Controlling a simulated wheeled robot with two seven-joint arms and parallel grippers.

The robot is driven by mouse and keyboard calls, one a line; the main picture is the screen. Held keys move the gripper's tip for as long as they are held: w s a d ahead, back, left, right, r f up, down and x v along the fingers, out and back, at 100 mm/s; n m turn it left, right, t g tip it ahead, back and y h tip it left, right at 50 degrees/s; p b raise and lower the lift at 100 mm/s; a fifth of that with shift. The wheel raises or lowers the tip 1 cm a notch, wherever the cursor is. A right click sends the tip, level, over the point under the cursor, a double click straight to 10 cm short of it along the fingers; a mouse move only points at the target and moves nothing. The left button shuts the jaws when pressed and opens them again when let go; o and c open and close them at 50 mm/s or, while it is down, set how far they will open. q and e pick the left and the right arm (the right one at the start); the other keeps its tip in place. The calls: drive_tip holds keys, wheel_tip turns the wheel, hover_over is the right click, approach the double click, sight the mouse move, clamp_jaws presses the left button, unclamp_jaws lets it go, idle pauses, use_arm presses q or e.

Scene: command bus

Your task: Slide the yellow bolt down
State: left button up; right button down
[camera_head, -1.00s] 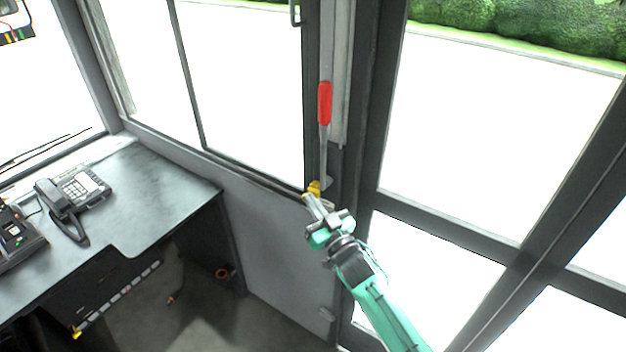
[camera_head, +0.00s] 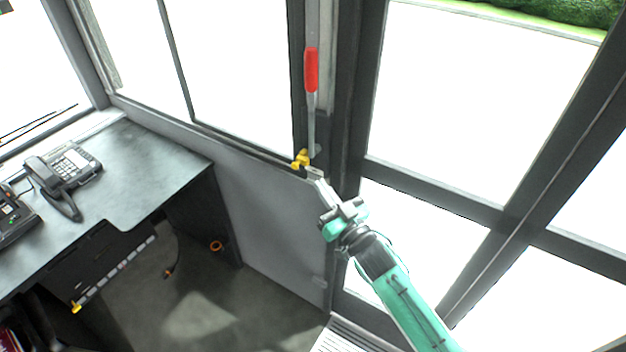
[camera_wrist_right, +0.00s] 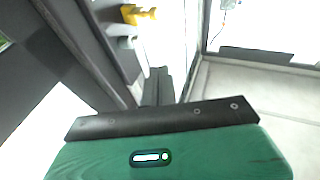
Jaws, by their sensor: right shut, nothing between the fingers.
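The yellow bolt (camera_head: 301,160) sits on the dark door post in the head view, just below the lower end of a grey lever. It also shows at the upper left of the right wrist view (camera_wrist_right: 138,14). My right gripper (camera_head: 314,174) is shut and empty, with its fingertips just below and to the right of the bolt. In the right wrist view the dark fingers (camera_wrist_right: 157,86) are together, and the bolt stands apart from them, up and to the left. My left gripper is not in view.
A lever with a red grip (camera_head: 311,70) runs up the post above the bolt. A desk (camera_head: 140,165) with a telephone (camera_head: 62,176) stands at the left. Window and door frames lie close to the right of my arm. Floor is clear below the panel.

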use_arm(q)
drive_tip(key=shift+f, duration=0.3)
use_arm(e)
drive_tip(key=shift+r+v, duration=0.2)
drive_tip(key=shift+v, duration=0.95)
drive_tip(key=shift+s, duration=0.1)
